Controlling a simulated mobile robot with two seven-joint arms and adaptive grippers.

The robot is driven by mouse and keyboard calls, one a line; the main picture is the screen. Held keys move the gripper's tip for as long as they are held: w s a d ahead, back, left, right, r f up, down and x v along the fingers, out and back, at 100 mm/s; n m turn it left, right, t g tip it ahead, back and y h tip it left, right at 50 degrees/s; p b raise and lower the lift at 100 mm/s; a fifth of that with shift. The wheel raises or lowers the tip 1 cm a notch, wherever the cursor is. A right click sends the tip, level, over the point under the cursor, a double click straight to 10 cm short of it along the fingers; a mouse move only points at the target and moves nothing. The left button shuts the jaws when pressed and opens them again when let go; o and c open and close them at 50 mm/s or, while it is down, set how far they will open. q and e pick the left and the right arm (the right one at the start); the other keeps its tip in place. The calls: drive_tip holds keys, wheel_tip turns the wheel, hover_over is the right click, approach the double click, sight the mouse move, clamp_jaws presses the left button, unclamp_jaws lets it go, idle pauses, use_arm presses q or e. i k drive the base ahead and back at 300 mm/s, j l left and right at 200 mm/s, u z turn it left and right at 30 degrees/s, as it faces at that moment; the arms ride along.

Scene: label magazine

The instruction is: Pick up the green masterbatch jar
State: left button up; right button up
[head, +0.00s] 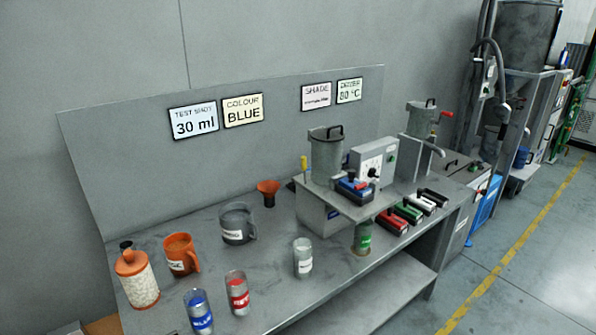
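The green masterbatch jar (363,238) is a small clear jar with a green label. It stands upright near the front edge of the grey bench, just below the edge of the machine's plate (352,207). The plate overhangs close above it, and the jar's top is hard to make out against the plate. Neither of my grippers is in view.
Jars with white (303,260), red (237,292) and blue (199,314) labels stand to the left. Coloured blocks (407,213) lie right of the machine.

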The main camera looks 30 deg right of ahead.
sight(363, 233)
drive_tip(key=z, duration=1.45)
